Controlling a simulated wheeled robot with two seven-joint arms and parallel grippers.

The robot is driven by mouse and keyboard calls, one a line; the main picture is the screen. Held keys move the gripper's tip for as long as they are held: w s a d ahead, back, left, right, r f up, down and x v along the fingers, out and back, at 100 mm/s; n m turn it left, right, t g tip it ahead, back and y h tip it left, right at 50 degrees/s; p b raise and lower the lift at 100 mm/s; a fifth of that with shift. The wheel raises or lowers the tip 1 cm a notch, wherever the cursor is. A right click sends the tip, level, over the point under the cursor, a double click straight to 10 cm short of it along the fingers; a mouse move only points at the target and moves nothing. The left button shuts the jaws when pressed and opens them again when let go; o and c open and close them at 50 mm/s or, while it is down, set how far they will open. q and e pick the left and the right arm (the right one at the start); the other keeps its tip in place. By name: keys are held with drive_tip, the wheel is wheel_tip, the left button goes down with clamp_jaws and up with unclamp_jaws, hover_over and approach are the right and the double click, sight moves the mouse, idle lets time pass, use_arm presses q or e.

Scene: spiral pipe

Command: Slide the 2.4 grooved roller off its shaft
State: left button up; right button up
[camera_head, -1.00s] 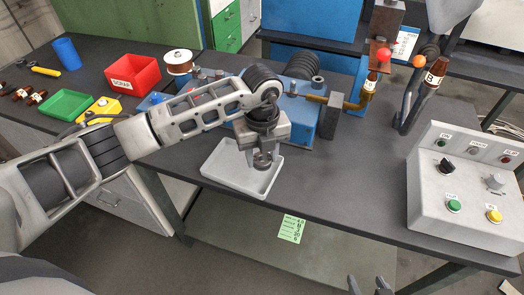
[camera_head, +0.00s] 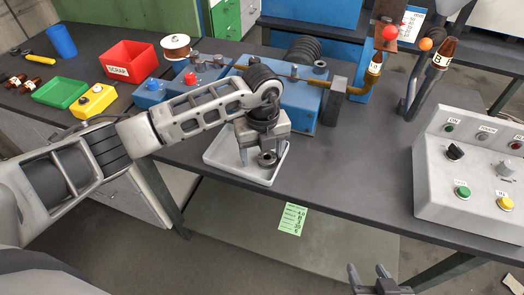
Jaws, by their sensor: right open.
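Two brown pieces with pale labels that I cannot read clearly stand at the right: one (camera_head: 375,63) at the brass pipe's end, one (camera_head: 441,58) on a dark upright post. I cannot tell which is the 2.4 roller. A small grey ring (camera_head: 267,160) is at the white tray (camera_head: 218,164), low beside my left gripper (camera_head: 260,155). The left gripper points down over the tray with its fingers apart; a gap shows between its left finger and the ring.
A blue machine (camera_head: 298,100) stands behind the tray. The control box (camera_head: 470,165) is at the right. A red scrap bin (camera_head: 130,62), green tray (camera_head: 62,88), yellow button box (camera_head: 96,100) and blue cup (camera_head: 61,40) are at the left. The front middle bench is clear.

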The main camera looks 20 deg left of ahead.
use_arm(q)
wheel_tip(320, 180, up, 16)
drive_tip(key=b, duration=0.1)
idle(0.5)
